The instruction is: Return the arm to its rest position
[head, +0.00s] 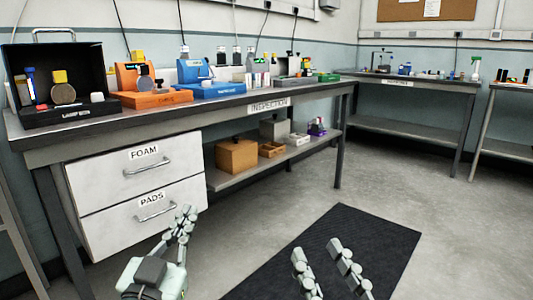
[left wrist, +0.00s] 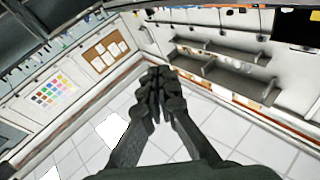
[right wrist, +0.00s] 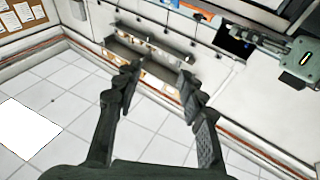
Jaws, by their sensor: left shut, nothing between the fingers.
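My left gripper (head: 184,217) is in front of the drawer unit in the head view, its fingers together and empty. In the left wrist view its fingertips (left wrist: 156,78) meet with nothing between them. My right gripper (head: 320,250) is at the bottom of the head view, over the dark floor mat, with its two fingers apart. In the right wrist view its fingertips (right wrist: 157,76) are spread with nothing between them. Part of my left arm (right wrist: 302,60) shows at the upper right of that view. Neither gripper touches anything that I can see.
The inspection bench (head: 230,103) runs along the left with several devices on top. Its white drawers, FOAM (head: 130,172) and PADS (head: 150,222), are shut, close behind my left gripper. Boxes sit on the lower shelf. The dark mat (head: 350,225) and the floor around it are clear.

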